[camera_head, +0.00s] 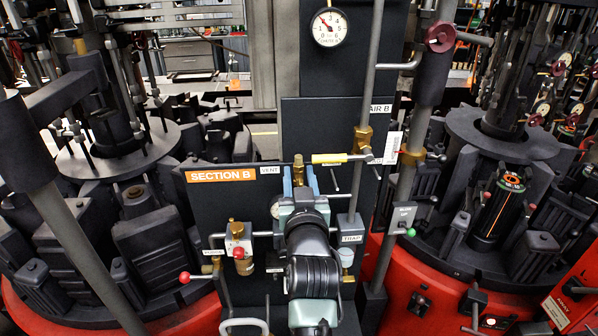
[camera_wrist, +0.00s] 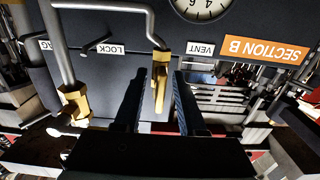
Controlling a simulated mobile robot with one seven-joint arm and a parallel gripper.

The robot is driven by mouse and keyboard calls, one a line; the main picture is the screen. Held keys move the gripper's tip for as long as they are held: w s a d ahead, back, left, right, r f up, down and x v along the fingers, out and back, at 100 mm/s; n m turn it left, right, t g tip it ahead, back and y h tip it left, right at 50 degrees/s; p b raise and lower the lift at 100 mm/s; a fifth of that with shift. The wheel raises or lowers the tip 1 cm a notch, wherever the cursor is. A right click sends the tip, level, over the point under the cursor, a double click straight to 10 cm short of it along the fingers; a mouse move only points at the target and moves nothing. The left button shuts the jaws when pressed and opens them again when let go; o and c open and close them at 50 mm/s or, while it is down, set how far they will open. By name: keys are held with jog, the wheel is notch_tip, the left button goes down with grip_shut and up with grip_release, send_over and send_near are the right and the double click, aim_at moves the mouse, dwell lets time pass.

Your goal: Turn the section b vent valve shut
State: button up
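The vent valve (camera_head: 298,168) is a small brass fitting beside the VENT label, right of the orange SECTION B label (camera_head: 221,175). In the wrist view, where the labels appear upside down, its brass body and short gold handle (camera_wrist: 160,90) show in the middle. My gripper (camera_head: 299,181) is at the valve. In the wrist view its two dark fingers (camera_wrist: 159,75) are apart, one on each side of the handle, with a visible gap to each. Whether the fingers reach deep enough over the handle is hard to tell.
A brass fitting with a red knob (camera_head: 239,250) is lower left. A dial gauge (camera_head: 329,27) is above. Red-based rotary machines flank the panel.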

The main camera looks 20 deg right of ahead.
jog(key=shift+w, duration=0.1)
grip_shut()
dwell(0.3)
jog(key=shift+m, duration=0.3)
jog(key=shift+d+f+m+p, duration=0.15)
jog(key=shift+d+f+m, duration=0.05)
jog(key=shift+m, duration=2.85)
jog(key=shift+d+f+m+p, duration=0.15)
jog(key=shift+m, duration=2.85)
jog(key=shift+d+f+m+p, duration=0.15)
jog(key=shift+d+f+m, duration=0.05)
jog(key=shift+m, duration=2.85)
